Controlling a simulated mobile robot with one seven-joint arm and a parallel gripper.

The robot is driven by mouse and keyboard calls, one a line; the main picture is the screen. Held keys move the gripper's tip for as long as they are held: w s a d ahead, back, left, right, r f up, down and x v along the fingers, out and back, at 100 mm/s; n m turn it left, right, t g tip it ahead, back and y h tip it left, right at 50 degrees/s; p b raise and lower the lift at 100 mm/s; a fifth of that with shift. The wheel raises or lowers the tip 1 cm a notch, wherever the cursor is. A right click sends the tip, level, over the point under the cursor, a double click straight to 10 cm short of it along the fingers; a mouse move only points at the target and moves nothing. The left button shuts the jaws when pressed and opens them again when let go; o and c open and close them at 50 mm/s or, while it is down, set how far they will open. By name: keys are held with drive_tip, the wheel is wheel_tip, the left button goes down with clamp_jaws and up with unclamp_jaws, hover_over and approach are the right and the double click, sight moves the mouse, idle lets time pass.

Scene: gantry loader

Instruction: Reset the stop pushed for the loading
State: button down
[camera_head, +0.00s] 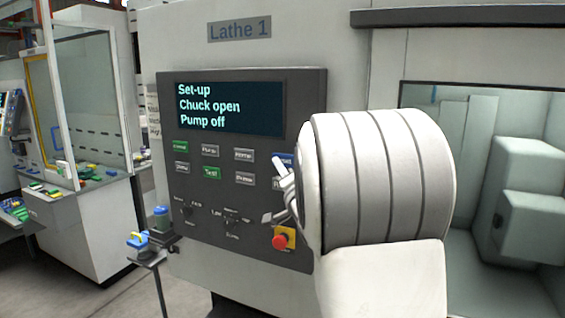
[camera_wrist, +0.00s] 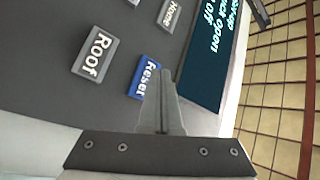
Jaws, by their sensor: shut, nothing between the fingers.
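The red stop button (camera_head: 280,241) on its yellow plate sits at the lower right of the control panel (camera_head: 165,130) of Lathe 1. Whether it is pushed in cannot be told. The screen (camera_head: 228,108) reads "Set-up", "Chuck open", "Pump off". My gripper (camera_wrist: 163,78) is shut and empty, its fingertips at the lower edge of the blue Reset button (camera_wrist: 149,78) in the wrist view. In the head view the Reset button (camera_head: 284,158) is partly hidden by my arm. Whether the fingertips touch it cannot be told.
A grey Roof button (camera_wrist: 95,53) and a Home button (camera_wrist: 171,12) are near the gripper. A small stand (camera_head: 150,258) with a blue and yellow item is left of the panel. The lathe's window (camera_head: 480,120) is at right, partly behind my arm.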

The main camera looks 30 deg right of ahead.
drive_tip(key=s+a+b, duration=0.1)
drive_tip(key=a, duration=0.1)
drive_tip(key=s+a+b, duration=0.1)
drive_tip(key=s, duration=0.1)
drive_tip(key=shift+a, duration=0.4)
idle(0.5)
drive_tip(key=s+a+f+n+g+y, duration=0.1)
drive_tip(key=s+a+f+n+g, duration=0.3)
drive_tip(key=s, duration=0.6)
drive_tip(key=s+a+f+n+g+y, duration=0.1)
drive_tip(key=s+a+f+n+g, duration=0.3)
drive_tip(key=s, duration=0.6)
drive_tip(key=s+a+f+n+g, duration=0.5)
drive_tip(key=s+a+f+g, duration=0.1)
drive_tip(key=s, duration=0.5)
drive_tip(key=shift+a+f+g+y, duration=0.4)
drive_tip(key=shift+a+f, duration=0.5)
drive_tip(key=shift+f, duration=0.05)
